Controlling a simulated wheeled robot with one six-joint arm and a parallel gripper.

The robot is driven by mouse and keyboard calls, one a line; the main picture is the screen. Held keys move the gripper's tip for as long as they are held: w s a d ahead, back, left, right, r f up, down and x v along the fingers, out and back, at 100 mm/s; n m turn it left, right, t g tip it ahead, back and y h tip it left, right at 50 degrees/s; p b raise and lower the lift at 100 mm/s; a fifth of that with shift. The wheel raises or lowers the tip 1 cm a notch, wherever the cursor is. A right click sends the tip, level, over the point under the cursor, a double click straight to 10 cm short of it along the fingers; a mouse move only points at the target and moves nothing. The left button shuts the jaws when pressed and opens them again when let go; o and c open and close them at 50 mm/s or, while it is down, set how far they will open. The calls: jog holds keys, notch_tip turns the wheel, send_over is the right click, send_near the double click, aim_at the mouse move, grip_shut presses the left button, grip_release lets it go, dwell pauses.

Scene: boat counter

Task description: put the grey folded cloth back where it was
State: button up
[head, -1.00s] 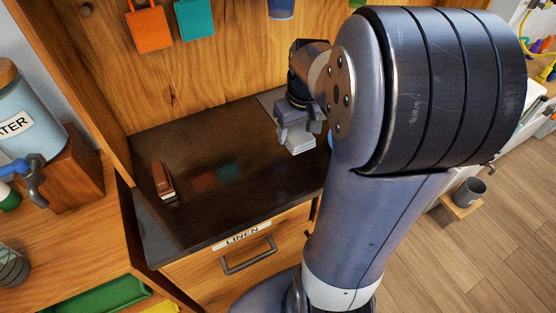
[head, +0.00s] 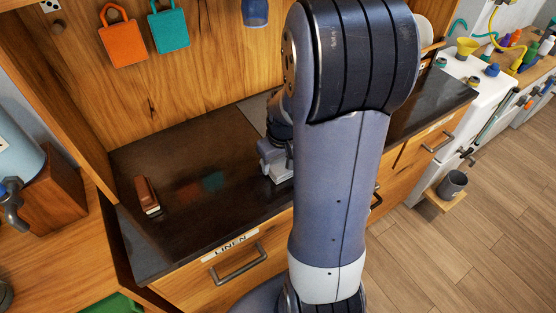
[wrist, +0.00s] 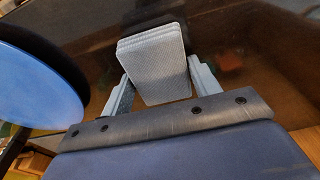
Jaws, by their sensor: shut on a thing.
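The grey folded cloth (wrist: 156,68) is a small layered stack between the two fingers of my gripper (wrist: 162,90) in the wrist view. My gripper is shut on it. In the head view my gripper (head: 275,170) hangs low over the dark countertop (head: 190,225), left of my own arm. The cloth is mostly hidden there. I cannot tell whether the cloth touches the counter.
A brown and white brush-like block (head: 147,195) stands on the counter at the left. A drawer labelled LINEN (head: 235,255) is below, shut. Orange (head: 124,38) and teal (head: 169,27) items hang on the back panel. The counter's middle is clear.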

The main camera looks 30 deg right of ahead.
aim_at(282, 168)
jog(key=o, duration=0.9)
jog(key=shift+f, duration=0.1)
jog(key=r, duration=0.4)
jog(key=s+r, duration=0.1)
jog(key=r, duration=0.7)
jog(key=shift+s+r, duration=0.1)
jog(key=shift+s, duration=0.3)
